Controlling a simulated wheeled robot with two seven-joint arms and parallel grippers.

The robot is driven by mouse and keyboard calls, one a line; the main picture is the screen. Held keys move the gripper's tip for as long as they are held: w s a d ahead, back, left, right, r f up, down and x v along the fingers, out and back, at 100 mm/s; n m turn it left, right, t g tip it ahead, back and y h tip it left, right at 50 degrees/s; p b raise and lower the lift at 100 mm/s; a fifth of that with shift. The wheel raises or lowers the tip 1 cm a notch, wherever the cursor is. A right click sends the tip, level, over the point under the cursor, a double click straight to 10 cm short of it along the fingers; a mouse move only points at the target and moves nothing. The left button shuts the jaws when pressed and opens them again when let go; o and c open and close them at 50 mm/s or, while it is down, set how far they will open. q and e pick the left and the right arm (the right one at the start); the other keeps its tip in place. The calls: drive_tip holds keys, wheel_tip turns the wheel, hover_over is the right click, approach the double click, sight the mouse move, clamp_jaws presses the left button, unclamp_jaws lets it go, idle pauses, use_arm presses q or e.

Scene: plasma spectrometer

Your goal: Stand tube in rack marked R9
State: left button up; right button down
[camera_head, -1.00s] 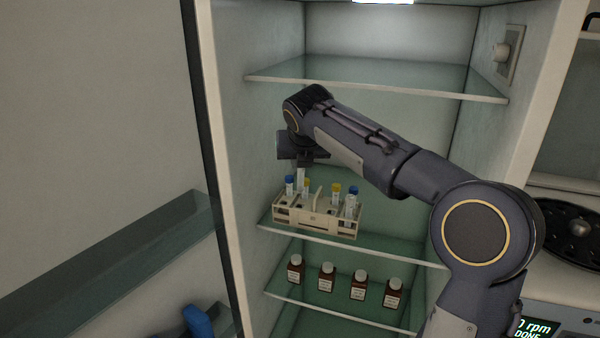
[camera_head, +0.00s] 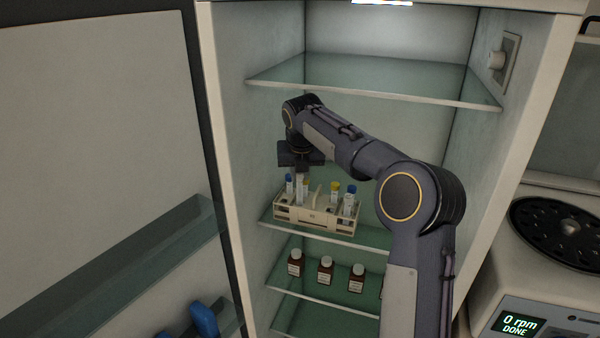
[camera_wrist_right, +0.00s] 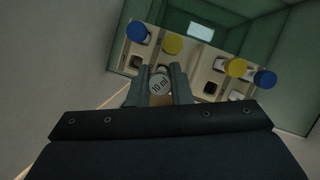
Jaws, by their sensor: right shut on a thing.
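The rack (camera_head: 316,221) is a beige tube rack on a glass shelf inside the open fridge; its front label is too small to read. It holds tubes with blue and yellow caps, at its left and right ends. My right gripper (camera_head: 300,168) points down over the left part of the rack. It is shut on a tube (camera_head: 300,185), which is upright and low among the left tubes. My left gripper is not in view.
A glass shelf (camera_head: 375,82) lies above my right arm. Brown bottles (camera_head: 325,270) with white caps stand on the shelf below the rack. The fridge door (camera_head: 90,130) is open at left. A centrifuge (camera_head: 520,300) showing "0 rpm DONE" stands at right.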

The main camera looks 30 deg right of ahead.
sight(300, 191)
drive_tip(key=shift+f, duration=0.65)
drive_tip(key=shift+f, duration=0.1)
drive_tip(key=shift+f, duration=0.5)
drive_tip(key=c, duration=1.3)
unclamp_jaws()
drive_tip(key=shift+r, duration=0.1)
